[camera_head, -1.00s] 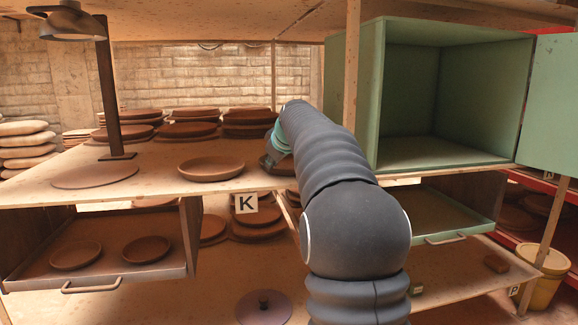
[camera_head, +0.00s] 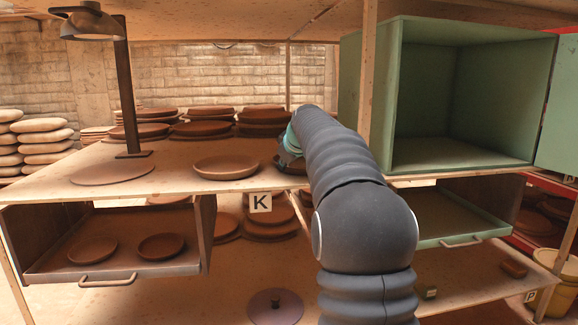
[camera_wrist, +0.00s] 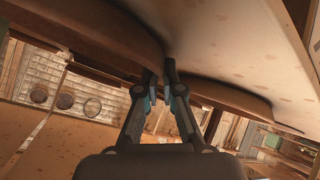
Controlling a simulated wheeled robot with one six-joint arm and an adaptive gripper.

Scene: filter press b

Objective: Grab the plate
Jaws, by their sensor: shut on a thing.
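A round brown clay plate (camera_head: 290,163) is at the front edge of the upper shelf, mostly hidden behind my arm in the head view. In the wrist view a large brown plate (camera_wrist: 95,38) fills the upper left, close to the fingers. My gripper (camera_wrist: 167,75) is shut on its rim, with the fingers close together; it also shows in the head view (camera_head: 288,148), partly hidden by my arm. A second brown plate (camera_head: 225,167) lies on the shelf to the left. Whether the held plate touches the shelf cannot be told.
A green open box (camera_head: 450,158) stands at right. Below are a drawer (camera_head: 140,268) with two small dishes and a "K" sign (camera_head: 260,202).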

